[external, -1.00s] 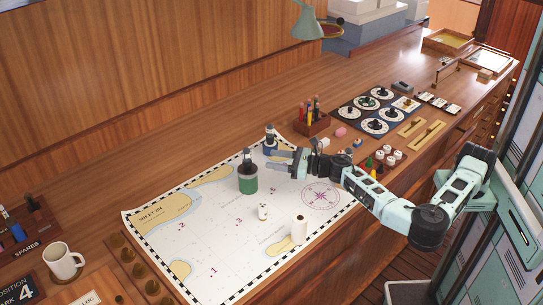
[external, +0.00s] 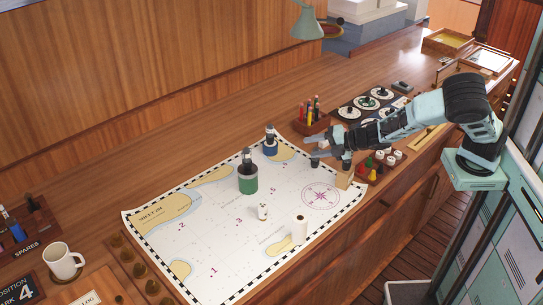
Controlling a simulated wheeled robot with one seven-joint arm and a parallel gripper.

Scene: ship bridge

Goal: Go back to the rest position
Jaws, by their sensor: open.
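My gripper (external: 313,150) is open and empty, above the chart's upper right part near the pencil box. My arm reaches in from the right side. The white chart (external: 225,240) lies flat on the wooden counter. On it stand a green cylinder piece (external: 248,182), a blue-based piece (external: 270,146), a small white piece (external: 263,211) and a taller white cylinder (external: 300,229). All stand apart from my gripper in this view.
A pencil box (external: 312,122) and a panel of round dials (external: 358,105) sit behind my gripper. Small coloured pieces (external: 369,169) stand on the counter under my forearm. A lamp (external: 308,22) hangs at the back. A white mug (external: 62,262) stands at lower left.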

